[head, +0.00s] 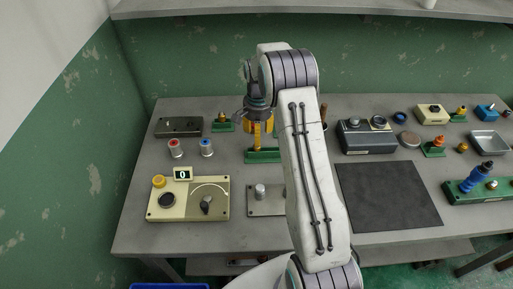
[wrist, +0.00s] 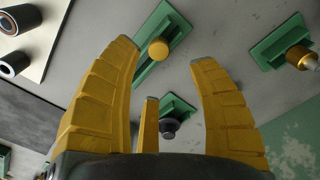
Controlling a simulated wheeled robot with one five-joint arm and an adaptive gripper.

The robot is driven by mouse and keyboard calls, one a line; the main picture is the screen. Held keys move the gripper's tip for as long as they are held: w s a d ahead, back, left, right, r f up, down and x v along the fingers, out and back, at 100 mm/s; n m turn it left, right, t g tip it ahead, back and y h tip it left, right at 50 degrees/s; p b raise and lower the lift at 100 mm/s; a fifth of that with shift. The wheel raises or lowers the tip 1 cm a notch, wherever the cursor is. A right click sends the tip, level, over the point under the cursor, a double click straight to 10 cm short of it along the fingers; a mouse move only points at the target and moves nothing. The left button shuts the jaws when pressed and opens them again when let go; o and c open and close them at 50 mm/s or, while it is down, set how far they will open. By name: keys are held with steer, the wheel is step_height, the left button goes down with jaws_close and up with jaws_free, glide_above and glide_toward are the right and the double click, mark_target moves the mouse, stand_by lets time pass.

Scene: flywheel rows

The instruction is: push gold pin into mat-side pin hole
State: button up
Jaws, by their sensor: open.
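My gripper (head: 258,146) hangs over a long green block (head: 263,156) near the middle of the table. In the wrist view its yellow fingers (wrist: 165,65) are spread wide with nothing held. A round gold head, which looks like the gold pin (wrist: 158,49), stands on the green block (wrist: 146,74) between the fingertips, apart from both. The pin's shaft is hidden beneath its head. In the head view my fingers cover the pin. The dark mat (head: 388,195) lies to the right of my arm. I cannot make out the pin holes.
A smaller green block with a dark knob (wrist: 168,127) and another with a brass cone (wrist: 300,58) stand nearby. A cream dial panel (head: 187,200), red spool (head: 175,148) and blue spool (head: 206,148) are left. A grey switch box (head: 367,137) stands behind the mat.

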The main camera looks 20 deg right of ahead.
mark_target(257, 150)
steer(key=shift+s+a+f+p, duration=0.1)
steer(key=shift+f+p, duration=0.45)
steer(key=shift+f, duration=0.95)
steer(key=shift+s+a+f+p, duration=0.1)
steer(key=shift+f+p, duration=0.4)
steer(key=shift+f, duration=0.95)
steer(key=shift+o, duration=0.3)
jaws_close()
